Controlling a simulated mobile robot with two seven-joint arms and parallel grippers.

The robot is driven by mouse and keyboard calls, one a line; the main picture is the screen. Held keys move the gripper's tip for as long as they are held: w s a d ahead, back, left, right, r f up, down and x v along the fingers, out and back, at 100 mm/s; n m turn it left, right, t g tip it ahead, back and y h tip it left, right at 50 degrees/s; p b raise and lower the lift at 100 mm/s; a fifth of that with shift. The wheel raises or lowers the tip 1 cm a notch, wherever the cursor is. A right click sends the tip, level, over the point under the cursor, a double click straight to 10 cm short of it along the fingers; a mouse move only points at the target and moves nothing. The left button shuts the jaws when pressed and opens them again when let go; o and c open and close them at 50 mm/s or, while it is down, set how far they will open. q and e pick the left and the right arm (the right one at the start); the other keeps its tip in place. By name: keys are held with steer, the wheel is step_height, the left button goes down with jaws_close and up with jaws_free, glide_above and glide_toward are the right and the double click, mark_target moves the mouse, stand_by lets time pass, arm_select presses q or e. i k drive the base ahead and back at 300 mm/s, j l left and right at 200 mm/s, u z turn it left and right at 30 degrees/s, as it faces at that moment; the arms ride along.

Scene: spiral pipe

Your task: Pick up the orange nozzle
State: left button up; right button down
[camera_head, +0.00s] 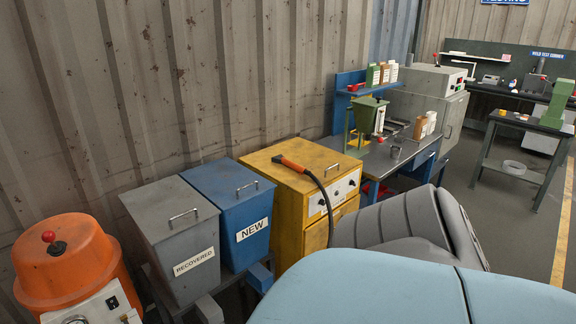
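The orange nozzle (289,163) lies on top of the yellow cabinet (270,168), near the middle of the view. A black hose (328,200) runs from its right end, curves over the cabinet's front edge and drops down past the front panel. Neither of my grippers is in view, so I cannot see their state or their distance from the nozzle.
Left of the yellow cabinet stand a blue bin (226,190) marked NEW, a grey bin (168,220) marked RECOVERED, and an orange-lidded machine (66,262). A workbench (378,160) stands to the right. A corrugated wall (180,80) is behind.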

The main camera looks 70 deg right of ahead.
mark_target(280, 158)
steer(key=z, duration=2.3)
steer(key=l+u, duration=0.1)
steer(key=u, duration=0.35)
steer(key=i+l+u, duration=0.15)
steer(key=u, duration=0.3)
steer(key=l+u, duration=0.1)
steer(key=u, duration=0.35)
steer(key=l+u, duration=0.35)
steer(key=l, duration=0.15)
steer(key=l+u, duration=0.3)
steer(key=l, duration=0.25)
steer(key=k+l+u, duration=0.15)
steer(key=l, duration=0.4)
steer(key=l+u, duration=0.2)
steer(key=l, duration=0.3)
steer(key=k+l, duration=0.1)
steer(key=l, duration=0.25)
steer(key=k+l, duration=0.1)
steer(key=l, duration=0.6)
steer(key=k+u, duration=0.05)
